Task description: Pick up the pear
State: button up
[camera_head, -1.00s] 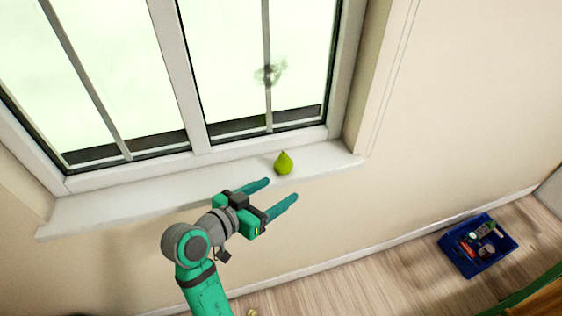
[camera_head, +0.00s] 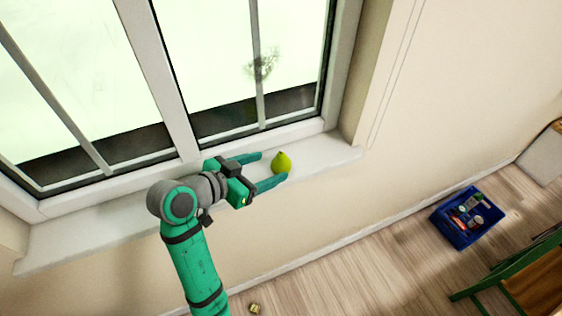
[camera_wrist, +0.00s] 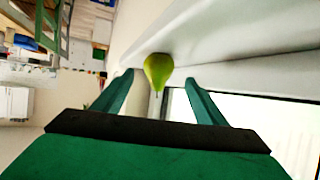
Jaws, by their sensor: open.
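The green pear (camera_head: 281,162) stands upright on the white windowsill (camera_head: 322,150), towards its right end. My gripper (camera_head: 274,168) is open, and its two teal fingers point right toward the pear. In the wrist view the pear (camera_wrist: 158,70) appears ahead, between the tips of the two fingers (camera_wrist: 157,78), and nothing is held. I cannot tell exactly how far the pear is from the fingertips.
The window frame (camera_head: 165,85) rises behind the sill. The wall edge (camera_head: 365,75) bounds the sill at the right. A blue crate (camera_head: 452,232) with several items stands on the floor at right. A green-framed wooden piece (camera_head: 535,290) is at lower right. The sill right of the pear is clear.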

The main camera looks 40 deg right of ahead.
aim_at(276, 166)
jog(key=shift+x, duration=1.15)
jog(key=x, duration=0.4)
jog(key=shift+s+d+f, duration=0.1)
jog(key=shift+s+f, duration=0.1)
jog(key=shift+c, duration=0.6)
jog(key=c, duration=1)
